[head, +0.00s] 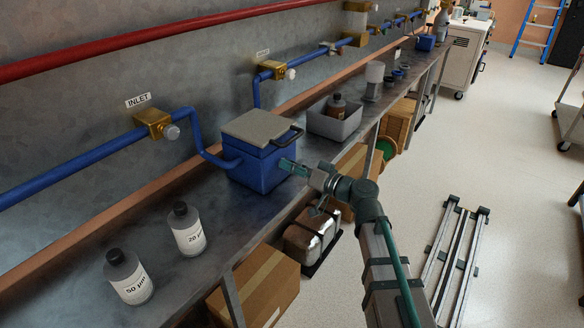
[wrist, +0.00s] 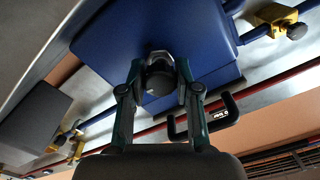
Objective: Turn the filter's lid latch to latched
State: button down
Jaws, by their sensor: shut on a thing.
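The filter (head: 258,168) is a blue box with a grey lid (head: 262,127) on the bench, fed by blue pipes. The lid lies on top and looks closed. A black handle (head: 291,136) sticks out at the lid's right edge; a black handle also shows in the wrist view (wrist: 224,114). My gripper (head: 288,165) is at the filter's right front face. In the wrist view my gripper (wrist: 158,72) is shut on a dark round knob (wrist: 157,84) against the blue face, apparently the lid latch. Its turned position cannot be told.
Two bottles, marked 50 µm (head: 130,279) and 20 µm (head: 187,230), stand at the bench's near end. A grey bin (head: 335,122) with a brown bottle is beyond the filter. The brass inlet valve (head: 155,123) is at left. Cardboard boxes (head: 258,286) lie below; floor at right holds a rail frame (head: 459,250).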

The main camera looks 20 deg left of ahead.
jog(key=m, duration=0.4)
jog(key=shift+b, duration=0.3)
jog(key=m, duration=0.4)
jog(key=shift+p, duration=0.35)
jog(key=m+p, duration=0.1)
jog(key=m, duration=0.3)
jog(key=shift+p, duration=0.4)
jog(key=shift+f+m+p, duration=0.1)
jog(key=shift+m+p, duration=0.95)
jog(key=shift+m, duration=1.15)
jog(key=c, duration=0.8)
grip_release()
jog(key=shift+d, duration=0.1)
